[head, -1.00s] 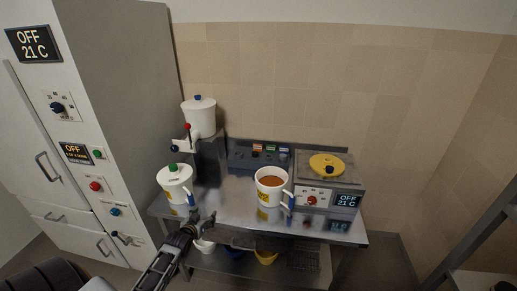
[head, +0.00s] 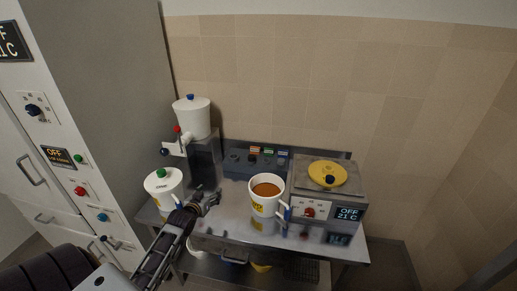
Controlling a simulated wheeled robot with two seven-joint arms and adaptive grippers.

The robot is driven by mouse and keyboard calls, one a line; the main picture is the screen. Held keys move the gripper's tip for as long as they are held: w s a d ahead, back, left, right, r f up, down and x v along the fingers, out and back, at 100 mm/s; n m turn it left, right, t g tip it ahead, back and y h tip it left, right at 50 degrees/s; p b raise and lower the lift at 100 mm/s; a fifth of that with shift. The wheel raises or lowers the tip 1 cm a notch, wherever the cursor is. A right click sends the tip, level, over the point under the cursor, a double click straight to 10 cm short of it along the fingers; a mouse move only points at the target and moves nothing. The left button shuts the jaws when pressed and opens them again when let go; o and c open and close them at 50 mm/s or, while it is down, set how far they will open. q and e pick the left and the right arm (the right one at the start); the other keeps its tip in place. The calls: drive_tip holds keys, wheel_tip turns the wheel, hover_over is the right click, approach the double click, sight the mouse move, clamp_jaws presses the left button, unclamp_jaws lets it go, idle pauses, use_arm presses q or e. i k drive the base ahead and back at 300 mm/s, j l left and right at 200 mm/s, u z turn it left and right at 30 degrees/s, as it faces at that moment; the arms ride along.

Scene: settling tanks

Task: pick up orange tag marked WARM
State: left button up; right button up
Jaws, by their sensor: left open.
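Several small coloured tags sit in a row along the top of the dark back panel (head: 238,161) on the steel bench. The leftmost tag (head: 254,149) looks orange or reddish; its lettering is too small to read, so I cannot confirm WARM. Green and blue tags are to its right. My left gripper (head: 210,200) is open and empty over the left front of the bench, between the lidded white jug and the mug, in front of and below the tags. My right gripper is not in view.
A white mug of brown liquid (head: 264,204) stands right of my gripper. A lidded white jug (head: 160,188) is at left, below a dispenser (head: 193,118). A heater with a yellow lid (head: 328,174) reads OFF 21 C. A tall grey cabinet (head: 105,90) stands left.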

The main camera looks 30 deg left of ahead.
sight(254, 150)
drive_tip(key=i, duration=1.05)
